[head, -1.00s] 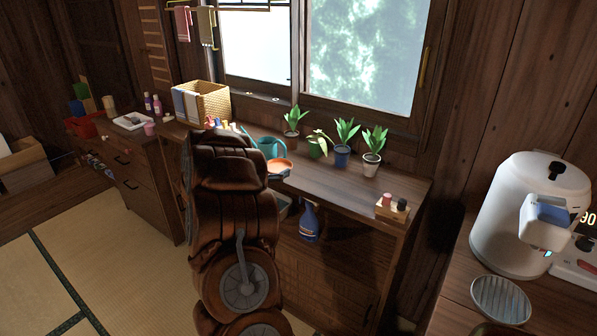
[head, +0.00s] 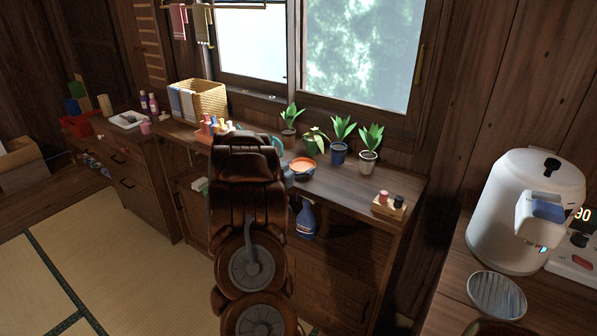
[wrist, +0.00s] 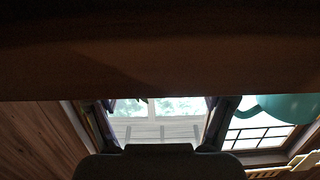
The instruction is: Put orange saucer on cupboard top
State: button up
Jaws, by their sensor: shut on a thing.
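The orange saucer (head: 303,167) shows in the head view just right of my arm's end, over the cupboard top (head: 345,187). My gripper (head: 288,174) is shut on it, at its left side; the arm mostly hides the gripper. I cannot tell whether the saucer's underside touches the wood. In the wrist view, my gripper's dark fingers (wrist: 163,112) reach up to a broad, dark brown surface that fills the upper part; it may be the saucer in shadow.
Potted plants, including a blue pot (head: 339,154) and a white pot (head: 367,162), stand behind the saucer. A teal watering can (head: 277,143) is partly hidden behind my arm. A small wooden tray (head: 389,207) sits near the right end. Bare wood lies between.

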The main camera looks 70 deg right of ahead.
jog(key=shift+f, duration=0.4)
jog(key=shift+f, duration=0.1)
jog(key=shift+f, duration=0.1)
jog(key=o, duration=1)
